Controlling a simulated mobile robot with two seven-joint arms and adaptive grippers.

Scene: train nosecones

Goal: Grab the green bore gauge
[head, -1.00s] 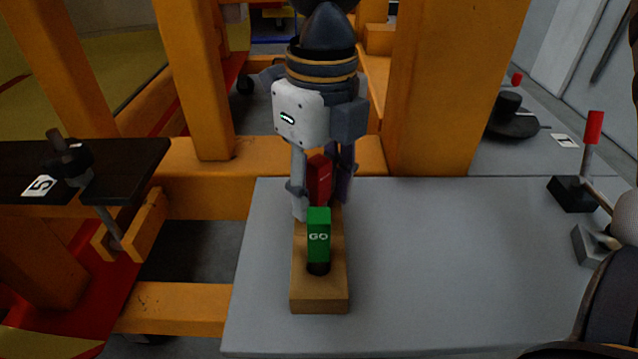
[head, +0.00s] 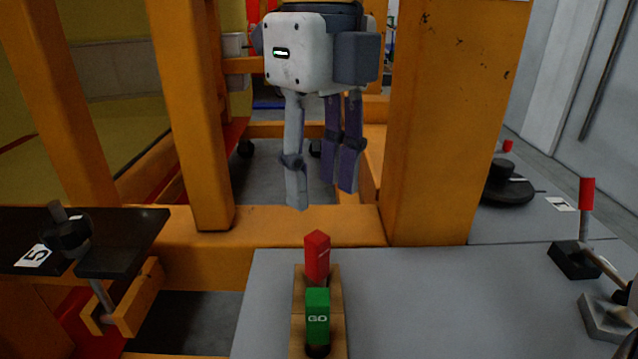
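The green bore gauge (head: 317,313), a block marked GO, stands upright in a wooden holder (head: 335,333) near the bottom of the head view. A red block (head: 317,257) stands just behind it in the same holder. My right gripper (head: 322,192) hangs fingers down above and behind both blocks. Its fingers are apart, with a clear gap and nothing between them. It touches neither block. The bottom of the holder is cut off by the picture edge. My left gripper is not in view.
The holder stands on a grey tabletop (head: 430,300), bare to its right. A red-handled clamp (head: 586,195) is at the right. Orange frame posts (head: 450,120) rise behind. A dark plate marked 5 (head: 130,228) with a clamp is at the left.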

